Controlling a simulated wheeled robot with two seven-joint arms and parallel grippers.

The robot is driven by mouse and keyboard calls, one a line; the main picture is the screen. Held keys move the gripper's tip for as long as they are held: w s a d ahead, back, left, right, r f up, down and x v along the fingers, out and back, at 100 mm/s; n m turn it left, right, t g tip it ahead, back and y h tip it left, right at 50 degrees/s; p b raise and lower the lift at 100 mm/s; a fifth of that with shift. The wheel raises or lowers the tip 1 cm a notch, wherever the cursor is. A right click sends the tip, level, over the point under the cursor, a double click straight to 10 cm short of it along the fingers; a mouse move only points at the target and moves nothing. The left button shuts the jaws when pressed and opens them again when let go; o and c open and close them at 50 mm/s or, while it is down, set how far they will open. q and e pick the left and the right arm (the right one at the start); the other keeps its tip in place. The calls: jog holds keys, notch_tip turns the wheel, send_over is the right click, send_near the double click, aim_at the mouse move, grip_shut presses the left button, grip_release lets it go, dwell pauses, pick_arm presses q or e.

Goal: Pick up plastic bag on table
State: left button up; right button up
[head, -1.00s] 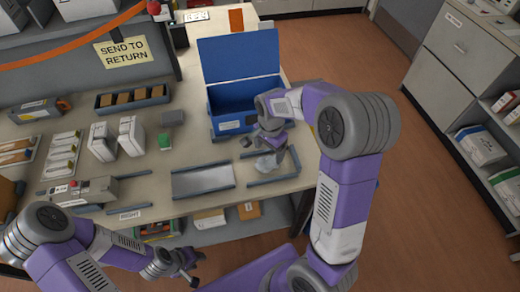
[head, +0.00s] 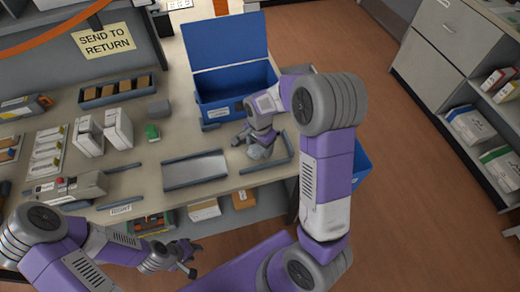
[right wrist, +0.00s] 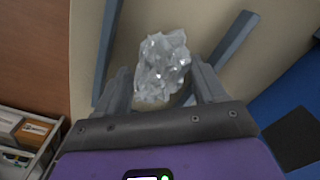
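The plastic bag (head: 261,152) is a clear, crumpled lump on the table, between grey rails near the table's right front. In the right wrist view the bag (right wrist: 162,66) lies between and slightly beyond the two fingers of my right gripper (right wrist: 162,88). That gripper is open, with a gap on each side of the bag. In the head view my right gripper (head: 258,142) is right over the bag and partly hides it. My left gripper (head: 190,259) is in front of the table's front edge, empty, its fingers apart.
An open blue box (head: 237,92) stands just behind the bag. A grey tray (head: 196,168) lies to its left. White cartridges (head: 118,128), a green item (head: 152,131) and a grey block (head: 158,108) stand further left. A blue bin (head: 362,165) is beyond the table's right edge.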

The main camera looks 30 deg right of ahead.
jog(key=c, duration=0.6)
jog(key=shift+r, duration=0.1)
